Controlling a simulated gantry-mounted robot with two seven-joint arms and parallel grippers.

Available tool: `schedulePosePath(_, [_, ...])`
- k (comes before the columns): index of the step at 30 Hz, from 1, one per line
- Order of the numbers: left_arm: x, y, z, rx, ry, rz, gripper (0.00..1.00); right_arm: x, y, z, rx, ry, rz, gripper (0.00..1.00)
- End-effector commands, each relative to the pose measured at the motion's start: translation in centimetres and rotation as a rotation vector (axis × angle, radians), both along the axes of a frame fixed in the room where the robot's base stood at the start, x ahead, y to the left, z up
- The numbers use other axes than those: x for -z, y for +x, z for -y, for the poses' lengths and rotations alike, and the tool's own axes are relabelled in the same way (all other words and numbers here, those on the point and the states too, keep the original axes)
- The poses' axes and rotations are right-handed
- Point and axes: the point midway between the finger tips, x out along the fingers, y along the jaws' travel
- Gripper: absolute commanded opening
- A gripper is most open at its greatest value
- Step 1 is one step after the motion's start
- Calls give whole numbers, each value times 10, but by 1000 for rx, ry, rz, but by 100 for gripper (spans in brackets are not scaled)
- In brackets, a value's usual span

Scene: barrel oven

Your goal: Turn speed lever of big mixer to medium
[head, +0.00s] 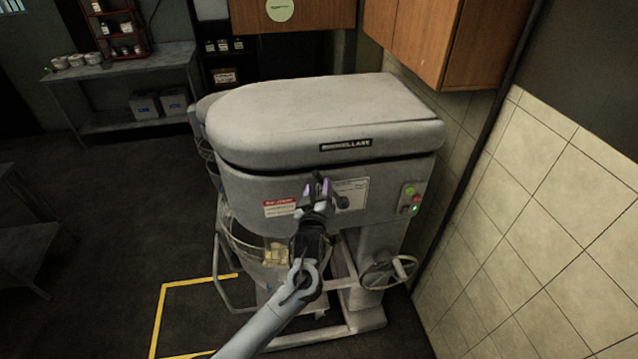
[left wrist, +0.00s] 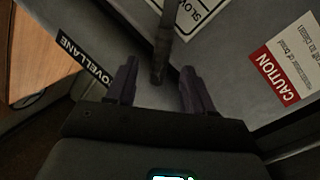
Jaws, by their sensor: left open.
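The big mixer (head: 320,105) is a large grey machine with a rounded top, standing in front of me. Its dark speed lever (left wrist: 163,42) shows in the left wrist view, beside a white label with "SLO" lettering (left wrist: 190,12). My left gripper (head: 319,187) is in front of the mixer's front panel. In the left wrist view, my left gripper (left wrist: 158,78) is open, with the lever's end between its two fingers and a visible gap on each side. In the head view the gripper partly hides the lever. My right gripper is not in view.
A red and white caution label (head: 281,207) is left of the gripper. A control box with green and red buttons (head: 410,199) and a handwheel (head: 388,272) are on the right. The mixer's bowl (head: 255,250) is below. A tiled wall (head: 560,220) bounds the right side.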

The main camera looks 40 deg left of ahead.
Motion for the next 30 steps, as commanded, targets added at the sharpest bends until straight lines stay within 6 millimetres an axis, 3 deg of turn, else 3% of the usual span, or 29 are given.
schedulePosePath(6, [0, 15, -10, -1, 0, 1, 52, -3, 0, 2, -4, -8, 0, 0])
schedulePosePath(17, [0, 18, -12, 0, -1, 1, 52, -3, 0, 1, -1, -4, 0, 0])
schedulePosePath(27, [0, 18, -12, 0, 0, 0, 2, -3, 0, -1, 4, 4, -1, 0])
schedulePosePath(30, [0, 18, -12, 0, 0, 0, 0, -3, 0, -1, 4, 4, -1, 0])
